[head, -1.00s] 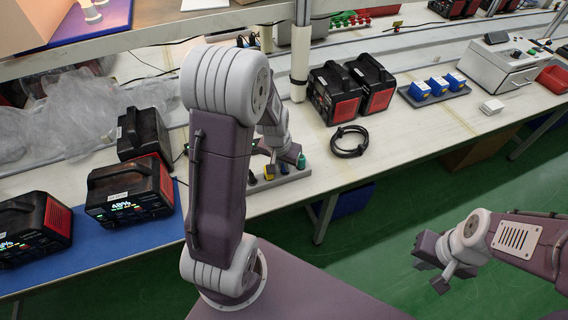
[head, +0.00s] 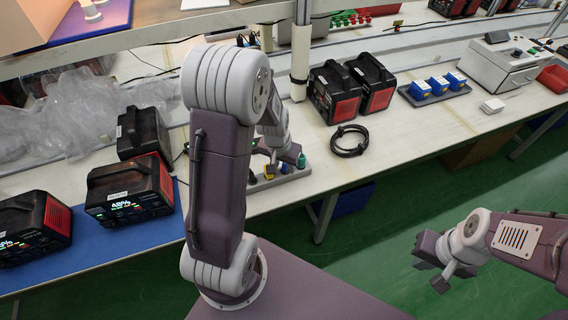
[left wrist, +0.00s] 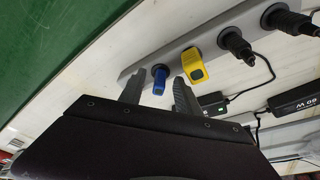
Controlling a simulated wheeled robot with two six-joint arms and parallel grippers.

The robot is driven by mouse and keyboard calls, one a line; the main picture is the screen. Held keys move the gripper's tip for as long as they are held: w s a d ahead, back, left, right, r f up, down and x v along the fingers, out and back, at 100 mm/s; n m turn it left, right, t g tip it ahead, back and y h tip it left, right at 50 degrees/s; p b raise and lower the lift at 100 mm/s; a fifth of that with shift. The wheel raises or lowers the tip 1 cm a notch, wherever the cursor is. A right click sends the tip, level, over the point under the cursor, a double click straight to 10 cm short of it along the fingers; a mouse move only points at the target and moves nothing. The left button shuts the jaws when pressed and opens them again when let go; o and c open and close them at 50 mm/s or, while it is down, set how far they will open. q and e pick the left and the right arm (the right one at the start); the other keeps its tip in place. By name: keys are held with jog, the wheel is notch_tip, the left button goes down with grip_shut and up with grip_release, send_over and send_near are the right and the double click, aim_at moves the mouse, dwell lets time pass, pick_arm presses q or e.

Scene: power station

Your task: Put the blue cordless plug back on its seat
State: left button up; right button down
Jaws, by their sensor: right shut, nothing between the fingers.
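The blue plug (left wrist: 159,79) shows in the left wrist view between the two fingers of my left gripper (left wrist: 158,92), with a small gap on each side. It appears to stand at the grey socket strip (left wrist: 206,42); its base is not clear enough to tell how fully it sits. In the head view a bit of the blue plug (head: 285,168) shows on the strip (head: 262,185). My left gripper (head: 271,158) is there above the strip, partly hidden by my arm, and is open. My right gripper (head: 437,278) is shut and empty over the floor.
A yellow plug (left wrist: 193,65) and black corded plugs (left wrist: 236,43) stand along the strip beside the blue one. A green plug (head: 301,160) is at the strip's right end. Black power stations (head: 130,190) and a coiled black cable (head: 349,141) lie on the bench.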

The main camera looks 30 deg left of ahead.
pick_arm(q)
jog(key=d+p+v, duration=0.2)
jog(key=p+v, duration=0.2)
jog(key=v, duration=0.7)
jog(key=s+d+f+g+p, duration=0.1)
jog(key=s+d+f, duration=0.1)
jog(key=s+d, duration=0.3)
jog(key=shift+s+g, duration=0.3)
jog(key=shift+s, duration=1.8)
